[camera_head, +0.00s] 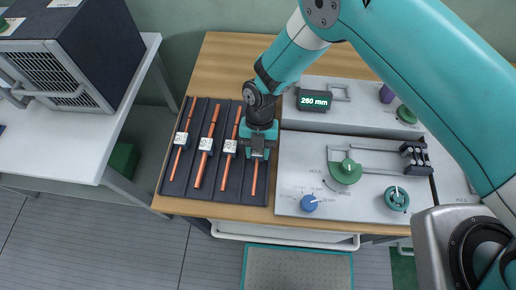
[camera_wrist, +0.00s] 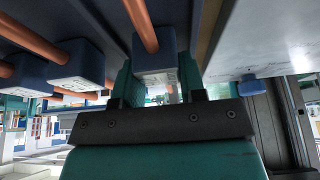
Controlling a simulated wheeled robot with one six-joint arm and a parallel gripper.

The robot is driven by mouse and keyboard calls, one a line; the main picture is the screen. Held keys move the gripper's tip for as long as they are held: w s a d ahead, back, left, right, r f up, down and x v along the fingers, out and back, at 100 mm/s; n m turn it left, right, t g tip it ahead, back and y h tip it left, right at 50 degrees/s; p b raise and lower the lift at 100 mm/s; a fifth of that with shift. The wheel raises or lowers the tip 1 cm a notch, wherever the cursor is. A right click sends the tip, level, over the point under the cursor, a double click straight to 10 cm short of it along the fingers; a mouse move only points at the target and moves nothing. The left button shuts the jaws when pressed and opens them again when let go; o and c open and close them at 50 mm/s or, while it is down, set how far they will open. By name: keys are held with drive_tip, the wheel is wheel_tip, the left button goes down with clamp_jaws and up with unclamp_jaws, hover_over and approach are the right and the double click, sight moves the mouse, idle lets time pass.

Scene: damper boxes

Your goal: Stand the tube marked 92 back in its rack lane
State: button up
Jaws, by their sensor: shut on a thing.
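Several copper tubes with blue blocks and white number labels lie along the dark rack (camera_head: 264,193) on the wooden table. My gripper (camera_head: 257,155) is over the rack's rightmost lane, shut on the block of the rightmost tube (camera_head: 254,180). In the wrist view the two teal fingers (camera_wrist: 157,82) stand on either side of this blue block, with the copper rod (camera_wrist: 142,25) running up from it. The gripper hides the held tube's label in the head view. I cannot tell whether that tube touches the lane floor. The other labels are too small to read surely.
Three other tubes (camera_head: 181,142) (camera_head: 206,146) (camera_head: 231,146) lie in lanes to the left. A grey panel (camera_head: 300,165) with a green knob (camera_head: 345,171) and a blue knob (camera_head: 309,202) stands close on the right. A display (camera_head: 314,100) behind reads 260 mm.

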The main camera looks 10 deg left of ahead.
drive_tip(key=o, duration=1.1)
drive_tip(key=w+d+r+m+y+b, duration=0.1)
drive_tip(key=w+d+r+m+b, duration=0.15)
drive_tip(key=r, duration=0.95)
drive_tip(key=w+d+r+m+b, duration=0.2)
drive_tip(key=w+r+m, duration=0.1)
drive_tip(key=r, duration=0.8)
drive_tip(key=s+d+r+m+t+y, duration=0.1)
drive_tip(key=s+d+r+m, duration=0.2)
drive_tip(key=m, duration=0.4)
drive_tip(key=s+d+r+m+t+y, duration=0.1)
drive_tip(key=s+d+r+m+t, duration=0.1)
drive_tip(key=s+d+r+m, duration=0.2)
drive_tip(key=s+d+r+m+t+y, duration=0.1)
drive_tip(key=s+d+r+m, duration=0.3)
drive_tip(key=s+d+m, duration=0.3)
drive_tip(key=shift+s+d+r+m, duration=0.1)
drive_tip(key=shift+s+m, duration=0.25)
drive_tip(key=shift+m, duration=0.55)
drive_tip(key=shift+s+a+r+m, duration=0.1)
drive_tip(key=shift+s+m, duration=0.2)
drive_tip(key=shift+m, duration=0.65)
drive_tip(key=shift+s+d+r+m, duration=0.1)
drive_tip(key=shift+s+m, duration=0.25)
drive_tip(key=shift+m, duration=0.55)
